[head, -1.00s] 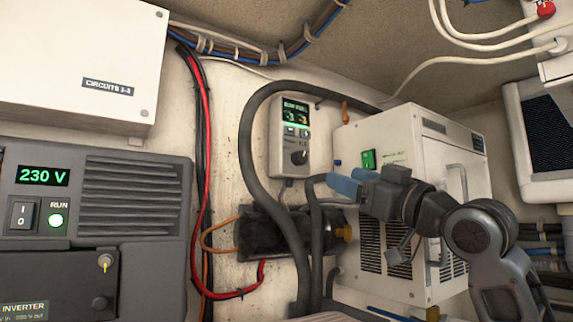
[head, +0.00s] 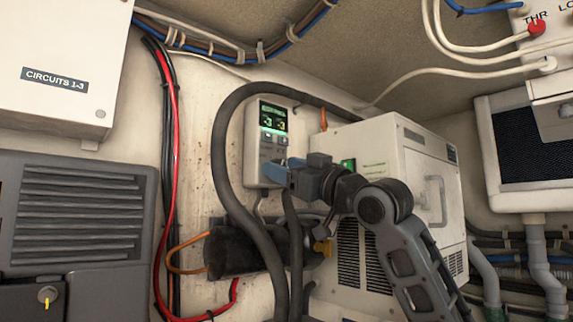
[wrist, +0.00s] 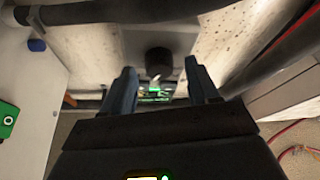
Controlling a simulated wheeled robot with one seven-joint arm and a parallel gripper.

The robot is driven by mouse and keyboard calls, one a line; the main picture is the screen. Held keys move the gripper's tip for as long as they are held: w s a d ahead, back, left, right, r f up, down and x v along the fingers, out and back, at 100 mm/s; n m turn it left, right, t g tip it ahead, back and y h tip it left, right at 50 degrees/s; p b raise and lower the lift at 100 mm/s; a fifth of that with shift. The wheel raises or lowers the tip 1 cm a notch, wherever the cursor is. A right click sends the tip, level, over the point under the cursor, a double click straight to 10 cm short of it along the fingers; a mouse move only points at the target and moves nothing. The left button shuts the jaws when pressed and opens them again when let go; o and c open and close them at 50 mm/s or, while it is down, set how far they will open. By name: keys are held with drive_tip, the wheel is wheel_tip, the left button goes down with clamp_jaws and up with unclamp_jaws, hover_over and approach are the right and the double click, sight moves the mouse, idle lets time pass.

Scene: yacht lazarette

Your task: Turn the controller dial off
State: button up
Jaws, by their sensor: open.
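The controller (head: 251,150) is a pale grey box on the wall with a lit green display (head: 272,117). Its black dial (wrist: 158,62) shows in the wrist view, beyond and between my two blue fingertips. In the head view the dial is hidden behind my gripper (head: 277,173), which is in front of the lower part of the controller. My gripper also shows in the wrist view (wrist: 160,82); its fingers are apart with nothing between them. I cannot tell whether a fingertip touches the controller.
A thick black hose (head: 218,150) loops around the controller's left side and top. A white ventilated cabinet (head: 400,180) stands close on the right. A dark cylindrical part (head: 232,250) sits below. Red and black cables (head: 170,120) run down the wall at left.

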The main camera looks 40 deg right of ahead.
drive_tip(key=c, duration=1)
drive_tip(key=shift+c, duration=0.2)
drive_tip(key=shift+n+b, duration=0.3)
drive_tip(key=shift+b, duration=0.05)
drive_tip(key=shift+d+r+n+g+y+b, duration=0.15)
drive_tip(key=shift+n+g+y+b, duration=0.75)
drive_tip(key=shift+n, duration=2.4)
drive_tip(key=shift+a+r+n+g+y+b, duration=0.1)
drive_tip(key=shift+n+g+y+b, duration=0.25)
drive_tip(key=shift+n+g, duration=1.95)
drive_tip(key=shift+d+r+n+g+y+b, duration=0.15)
drive_tip(key=shift+n+y+b, duration=0.5)
drive_tip(key=shift+n, duration=3.65)
